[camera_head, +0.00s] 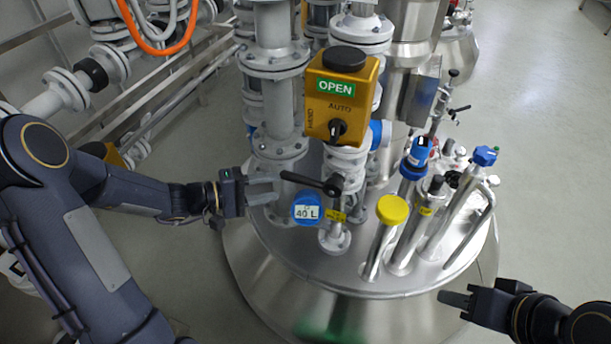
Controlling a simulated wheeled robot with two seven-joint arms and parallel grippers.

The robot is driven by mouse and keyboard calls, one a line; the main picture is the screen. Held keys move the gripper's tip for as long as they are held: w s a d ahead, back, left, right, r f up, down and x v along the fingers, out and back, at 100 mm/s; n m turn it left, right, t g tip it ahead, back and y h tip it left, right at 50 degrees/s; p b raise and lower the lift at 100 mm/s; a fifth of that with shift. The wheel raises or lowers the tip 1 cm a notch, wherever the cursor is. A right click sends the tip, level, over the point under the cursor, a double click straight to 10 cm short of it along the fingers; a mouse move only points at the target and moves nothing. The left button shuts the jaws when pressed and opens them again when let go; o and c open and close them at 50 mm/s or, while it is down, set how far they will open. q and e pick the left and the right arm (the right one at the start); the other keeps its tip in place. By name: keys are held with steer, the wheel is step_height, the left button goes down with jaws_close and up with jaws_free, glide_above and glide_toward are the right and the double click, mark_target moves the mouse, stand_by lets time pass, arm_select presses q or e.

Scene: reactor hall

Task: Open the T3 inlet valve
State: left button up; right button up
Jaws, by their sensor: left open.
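A black lever handle (308,182) sits on a vertical white pipe that rises from the reactor lid, with a small yellow tag (335,215) just below it. I cannot read the tag, so I cannot tell whether this is the T3 inlet valve. The lever points left, with its free end near my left gripper (277,188). That gripper is open, with its fingers pointing right; I cannot tell whether it touches the lever. Above stands a yellow actuator box (342,100) with a green OPEN sign and a black knob. My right gripper (450,304) is at the lower right, away from the valve; its jaw gap is unclear.
A blue cap marked 40 L (307,208) sits just below the lever. A yellow-capped pipe (391,212) and several other pipes, one with a blue valve (485,156), crowd the steel lid (343,275) to the right. Thick flanged pipes (277,90) stand behind.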

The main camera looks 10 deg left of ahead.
mark_target(291, 180)
arm_select(q)
steer(key=w, duration=0.1)
steer(key=f, duration=0.1)
steer(key=w+f+n+t, duration=0.1)
steer(key=shift+w+a+f, duration=0.1)
steer(key=shift+w+a, duration=0.15)
steer(key=shift+w, duration=0.1)
steer(key=p+x, duration=0.1)
steer(key=x, duration=0.6)
steer(key=shift+w+d, duration=0.1)
steer(key=shift+d, duration=0.2)
steer(key=shift+c, duration=0.4)
jaws_close()
